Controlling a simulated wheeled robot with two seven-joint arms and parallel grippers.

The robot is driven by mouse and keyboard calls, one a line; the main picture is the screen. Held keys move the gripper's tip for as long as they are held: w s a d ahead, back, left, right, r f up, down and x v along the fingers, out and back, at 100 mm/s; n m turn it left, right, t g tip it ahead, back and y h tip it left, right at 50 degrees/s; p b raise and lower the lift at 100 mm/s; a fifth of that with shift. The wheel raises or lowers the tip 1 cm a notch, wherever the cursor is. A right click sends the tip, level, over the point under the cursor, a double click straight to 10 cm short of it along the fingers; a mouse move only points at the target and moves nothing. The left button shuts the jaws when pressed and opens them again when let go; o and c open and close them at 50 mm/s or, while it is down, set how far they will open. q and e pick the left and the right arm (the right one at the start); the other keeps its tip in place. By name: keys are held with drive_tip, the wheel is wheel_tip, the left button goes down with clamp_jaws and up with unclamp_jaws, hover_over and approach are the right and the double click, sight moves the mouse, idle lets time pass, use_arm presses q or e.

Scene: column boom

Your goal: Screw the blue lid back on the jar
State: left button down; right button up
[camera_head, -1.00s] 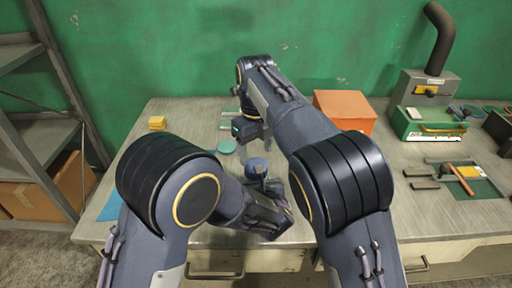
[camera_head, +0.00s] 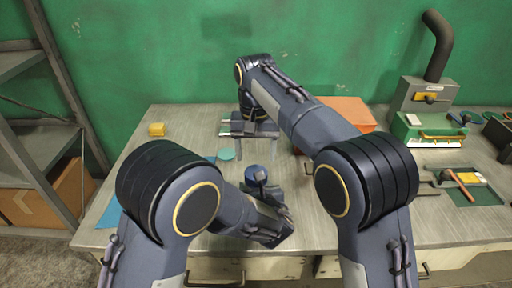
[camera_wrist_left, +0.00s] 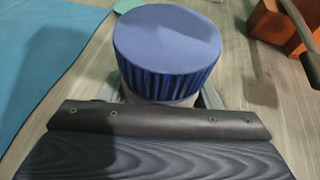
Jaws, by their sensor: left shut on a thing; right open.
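The blue ribbed lid (camera_head: 255,174) sits on top of the jar, near the front middle of the bench. In the left wrist view the lid (camera_wrist_left: 168,45) looks level, and a thin greyish strip of the jar (camera_wrist_left: 175,100) shows under it; the rest of the jar is hidden. I cannot tell how tightly the lid is seated. My left gripper (camera_head: 262,188) is shut on the jar, below the lid. My right gripper (camera_head: 250,150) is open and empty, behind the jar and apart from it, its fingers pointing down.
A green disc (camera_head: 226,154) lies left of my right gripper. A yellow block (camera_head: 157,129) and a blue mat (camera_head: 108,214) are at the left. An orange box (camera_head: 347,110) stands behind my right arm. A green-and-grey machine (camera_head: 425,122) and a tool tray (camera_head: 472,190) are at the right.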

sight(255, 170)
drive_tip(key=n, duration=0.4)
drive_tip(key=shift+r+n, duration=0.25)
drive_tip(key=shift+n, duration=0.15)
drive_tip(key=n, duration=0.4)
drive_tip(key=shift+d+r+n, duration=0.1)
drive_tip(key=shift+r+n, duration=0.1)
drive_tip(key=shift+n, duration=0.1)
drive_tip(key=shift+f, duration=4)
drive_tip(key=c, duration=0.8)
drive_tip(key=o, duration=1.2)
drive_tip(key=shift+r, duration=0.15)
wheel_tip(255, 170, up, 12)
drive_tip(key=shift+f, duration=0.1)
